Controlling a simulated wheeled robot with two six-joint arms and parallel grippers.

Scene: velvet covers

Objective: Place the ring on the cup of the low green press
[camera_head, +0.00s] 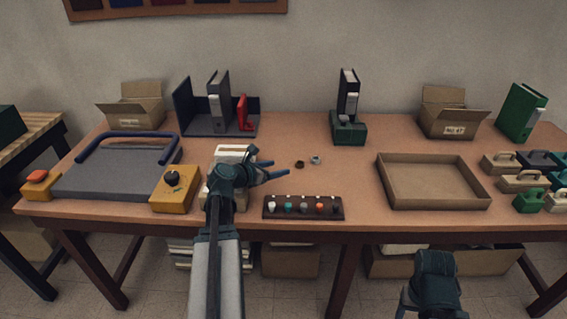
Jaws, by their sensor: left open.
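A low green press (348,132) sits toward the back of the table, right of centre; its cup is too small to make out. I cannot tell for sure which is the task's ring. My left gripper (280,169) is open and empty, just left of the dark piece and apart from it. My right gripper (435,299) is low at the bottom edge, in front of the table; its fingers do not show clearly.
A dark strip with coloured knobs (303,214) lies at the front edge. An empty brown tray (432,203) is on the right, with several handled blocks beyond it. A yellow box with a black knob (174,188) and a grey board (118,178) stand left.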

